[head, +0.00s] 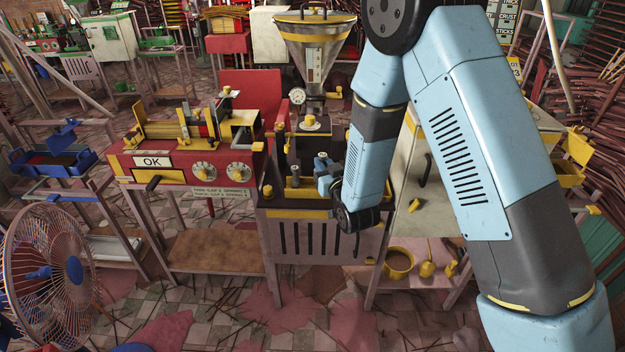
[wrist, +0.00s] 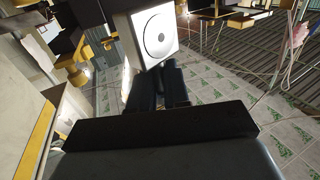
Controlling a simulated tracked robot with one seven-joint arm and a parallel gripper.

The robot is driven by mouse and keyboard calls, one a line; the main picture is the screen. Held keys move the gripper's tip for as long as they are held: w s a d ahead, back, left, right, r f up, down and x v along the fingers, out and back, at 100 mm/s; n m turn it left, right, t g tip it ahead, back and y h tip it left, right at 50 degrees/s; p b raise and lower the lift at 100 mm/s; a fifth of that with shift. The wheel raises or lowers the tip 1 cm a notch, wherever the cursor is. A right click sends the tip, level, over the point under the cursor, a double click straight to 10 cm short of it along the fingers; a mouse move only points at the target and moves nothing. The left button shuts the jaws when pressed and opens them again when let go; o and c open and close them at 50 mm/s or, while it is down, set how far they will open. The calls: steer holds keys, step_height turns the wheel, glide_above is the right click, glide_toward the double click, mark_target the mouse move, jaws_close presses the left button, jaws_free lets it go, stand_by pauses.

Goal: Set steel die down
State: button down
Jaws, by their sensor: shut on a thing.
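The steel die (wrist: 156,36) is a bright, square metal block with a round ringed face. In the wrist view it sits at the tips of my gripper (wrist: 158,84), tilted in the picture. The dark fingers are shut on it, and the wrist body covers the lower part of that view. In the head view my gripper (head: 324,180) is low over the dark bench top (head: 268,192) below the funnel-topped extruder (head: 315,60). The die is too small and too hidden there to make out. I cannot tell whether it touches a surface.
A red machine marked OK (head: 185,160) stands left of the bench. A pale cabinet top (head: 432,195) lies to the right, partly behind my arm. Yellow pots (head: 399,265) stand on a lower shelf. A fan (head: 45,270) is at the front left.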

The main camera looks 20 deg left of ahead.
mark_target(295, 179)
steer(key=w+a+f, duration=0.1)
steer(key=w+f, duration=0.1)
steer(key=w+a+f, duration=0.2)
steer(key=w+f, duration=0.1)
steer(key=w+a+f, duration=0.2)
steer(key=w+f, duration=0.1)
steer(key=shift+w+f, duration=0.1)
steer(key=shift+f, duration=1.4)
steer(key=c, duration=1.1)
jaws_free()
steer(key=shift+f, duration=0.1)
